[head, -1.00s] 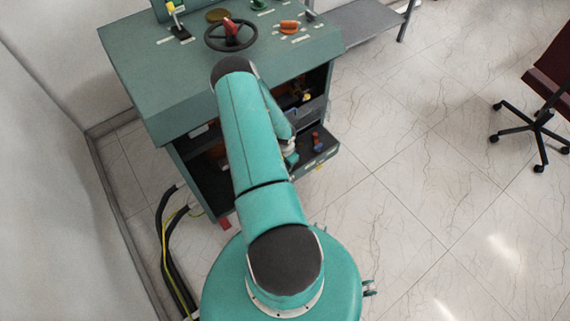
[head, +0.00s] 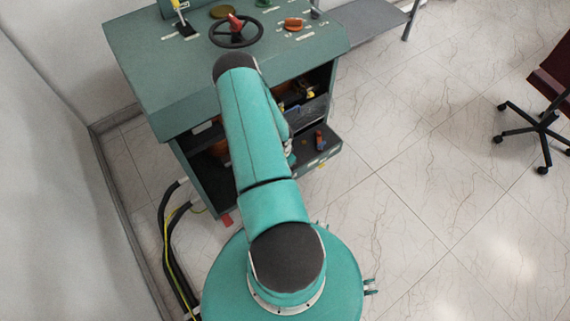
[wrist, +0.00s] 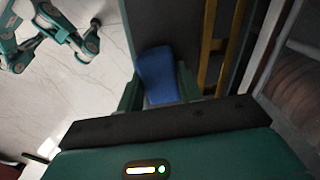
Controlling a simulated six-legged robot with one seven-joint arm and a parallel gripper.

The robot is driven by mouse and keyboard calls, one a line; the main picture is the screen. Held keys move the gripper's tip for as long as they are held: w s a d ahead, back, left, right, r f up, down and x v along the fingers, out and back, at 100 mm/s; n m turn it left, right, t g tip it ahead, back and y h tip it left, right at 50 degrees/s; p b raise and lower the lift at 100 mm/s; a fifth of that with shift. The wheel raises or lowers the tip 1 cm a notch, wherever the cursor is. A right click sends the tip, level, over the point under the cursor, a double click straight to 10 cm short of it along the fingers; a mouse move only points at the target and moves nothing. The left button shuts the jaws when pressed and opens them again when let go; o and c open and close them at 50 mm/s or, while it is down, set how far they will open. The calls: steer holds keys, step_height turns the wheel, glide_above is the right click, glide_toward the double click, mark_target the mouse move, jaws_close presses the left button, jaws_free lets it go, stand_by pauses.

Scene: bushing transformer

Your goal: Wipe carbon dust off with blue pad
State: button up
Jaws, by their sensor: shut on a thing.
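The blue pad (wrist: 157,75) shows in the wrist view, just beyond the dark edge of my gripper's housing. My gripper (wrist: 158,88) is shut on the blue pad, with a dark green finger on each side of it. The pad is in front of a dark flat surface (wrist: 178,22); I cannot tell if it touches it. In the head view my arm hides the gripper and the pad, low at the open front of the green cabinet (head: 180,85). I cannot make out carbon dust in either view.
A black handwheel (head: 236,31) and an orange handle (head: 294,23) are on the cabinet top. A low shelf (head: 320,148) holds small items. Black cables (head: 168,235) run along the floor at left. A chair (head: 540,115) stands at right, with clear floor between.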

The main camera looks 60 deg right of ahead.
steer(key=shift+w+a+f, duration=0.1)
steer(key=shift+w+a, duration=0.5)
steer(key=shift+a, duration=0.65)
steer(key=shift+w+a+f, duration=0.1)
steer(key=shift+w+a, duration=0.55)
steer(key=shift+a, duration=0.55)
steer(key=shift+w+a+f, duration=0.1)
steer(key=shift+w+a, duration=0.5)
steer(key=shift+a, duration=0.65)
steer(key=shift+w+d+r, duration=0.1)
steer(key=shift+w+d, duration=0.05)
steer(key=shift+w, duration=0.4)
steer(key=shift+c, duration=0.4)
steer(key=shift+w+d, duration=0.25)
steer(key=shift+s+d, duration=0.5)
steer(key=shift+d, duration=0.4)
steer(key=shift+s+d, duration=0.55)
steer(key=shift+d, duration=0.4)
steer(key=shift+s+d, duration=0.5)
steer(key=shift+d, duration=0.4)
steer(key=shift+s+d, duration=0.25)
steer(key=shift+d, duration=0.3)
steer(key=shift+s+d, duration=0.25)
steer(key=shift+d, duration=0.3)
